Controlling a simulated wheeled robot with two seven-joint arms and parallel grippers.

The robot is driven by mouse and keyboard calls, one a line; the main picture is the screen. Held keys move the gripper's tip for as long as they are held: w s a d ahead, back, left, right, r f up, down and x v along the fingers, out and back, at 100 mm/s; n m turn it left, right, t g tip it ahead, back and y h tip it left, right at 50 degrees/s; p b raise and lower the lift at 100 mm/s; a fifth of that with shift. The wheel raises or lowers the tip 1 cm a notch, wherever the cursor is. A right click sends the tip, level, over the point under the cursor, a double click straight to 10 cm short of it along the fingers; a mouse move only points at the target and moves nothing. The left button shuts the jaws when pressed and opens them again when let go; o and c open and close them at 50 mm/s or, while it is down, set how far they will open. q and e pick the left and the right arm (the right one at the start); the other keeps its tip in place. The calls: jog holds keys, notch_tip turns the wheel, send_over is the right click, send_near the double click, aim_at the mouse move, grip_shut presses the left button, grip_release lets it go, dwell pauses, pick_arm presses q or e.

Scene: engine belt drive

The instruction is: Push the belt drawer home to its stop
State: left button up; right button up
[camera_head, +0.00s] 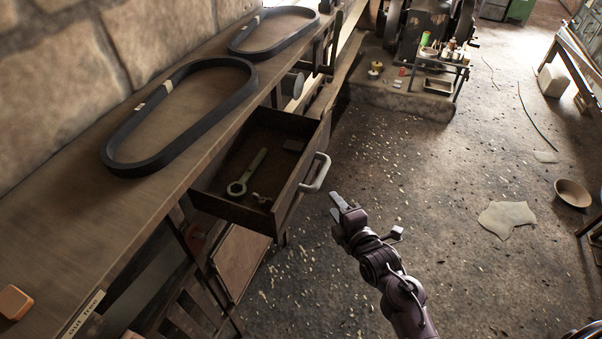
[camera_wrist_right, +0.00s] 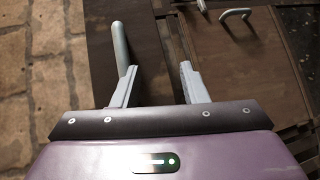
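The belt drawer (camera_head: 235,213) hangs pulled out from under the workbench. Its pale bar handle (camera_head: 315,172) is on its front panel. Inside lie a greenish ring-ended wrench (camera_head: 247,172), a small wing-shaped piece (camera_head: 262,199) and a dark block (camera_head: 294,145). My right gripper (camera_head: 338,203) is just right of and below the handle in the head view, apart from it and over the floor. In the right wrist view its two fingers (camera_wrist_right: 159,82) stand apart with nothing held between them, and a pale bar (camera_wrist_right: 120,45) shows beyond the left finger. My left gripper is not in view.
Two black belts (camera_head: 115,165) (camera_head: 240,50) lie on the workbench (camera_head: 60,260). An orange block (camera_head: 15,302) is at its near end. A low stand with small parts (camera_head: 440,70) is at the back. Floor right of the drawer is open, with a bowl (camera_head: 572,193) and rag (camera_head: 507,217) farther right.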

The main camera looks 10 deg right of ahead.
jog(key=n, duration=0.2)
send_near(322, 172)
notch_tip(322, 172, down, 2)
jog(key=w, duration=0.2)
jog(key=shift+w+a+t, duration=0.25)
jog(key=shift+w+t, duration=0.15)
jog(key=shift+w, duration=0.05)
jog(key=p+x, duration=0.1)
jog(key=x, duration=0.6)
jog(key=shift+p, duration=0.4)
jog(key=shift+s, duration=0.1)
jog(key=shift+c, duration=0.2)
grip_shut()
